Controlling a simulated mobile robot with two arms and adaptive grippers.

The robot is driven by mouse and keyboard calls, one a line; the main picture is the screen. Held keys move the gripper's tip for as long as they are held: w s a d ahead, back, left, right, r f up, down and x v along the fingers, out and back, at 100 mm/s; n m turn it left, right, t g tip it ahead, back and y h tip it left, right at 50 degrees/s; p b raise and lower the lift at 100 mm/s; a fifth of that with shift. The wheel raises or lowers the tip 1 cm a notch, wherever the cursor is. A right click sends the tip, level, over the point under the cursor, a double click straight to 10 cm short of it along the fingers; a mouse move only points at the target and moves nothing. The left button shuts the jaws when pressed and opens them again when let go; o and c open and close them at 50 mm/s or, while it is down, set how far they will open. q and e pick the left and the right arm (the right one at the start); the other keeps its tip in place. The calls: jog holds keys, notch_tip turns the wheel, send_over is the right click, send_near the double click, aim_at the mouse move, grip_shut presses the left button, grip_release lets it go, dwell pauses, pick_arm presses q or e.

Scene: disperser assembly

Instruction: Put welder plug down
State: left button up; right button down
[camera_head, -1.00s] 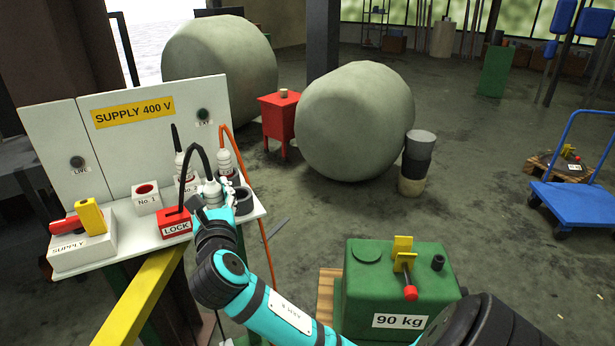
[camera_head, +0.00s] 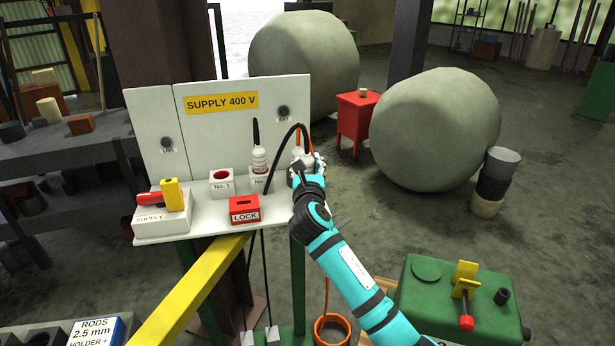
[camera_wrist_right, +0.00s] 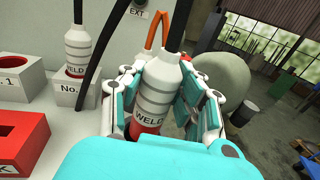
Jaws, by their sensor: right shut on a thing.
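My right gripper (camera_head: 306,172) is at the right end of the supply shelf. In the right wrist view its fingers (camera_wrist_right: 165,100) are closed around the sides of a white, grey-banded welder plug (camera_wrist_right: 160,88) marked WELD. The plug looks roughly upright, with a black cable rising from its top and red at its lower end. Whether its bottom touches the shelf is hidden. A second WELD plug (camera_head: 259,157) stands upright in a numbered white socket block (camera_head: 258,181); it also shows in the wrist view (camera_wrist_right: 79,50). My left gripper is out of view.
The No. 1 socket block (camera_head: 221,184) with a red opening, a red LOCK box (camera_head: 244,209) and the SUPPLY switch box (camera_head: 162,216) share the shelf. An orange cable (camera_wrist_right: 155,32) runs behind the held plug. A green 90 kg weight stands lower right.

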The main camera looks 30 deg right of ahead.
jog(key=shift+w+f, duration=0.1)
jog(key=shift+w, duration=0.1)
jog(key=shift+f, duration=1.6)
jog(key=shift+f, duration=0.1)
jog(key=c, duration=0.9)
grip_release()
jog(key=shift+s+f, duration=0.1)
jog(key=shift+c, duration=0.2)
jog(key=shift+r, duration=0.2)
jog(key=v, duration=1.2)
jog(key=shift+b, duration=0.4)
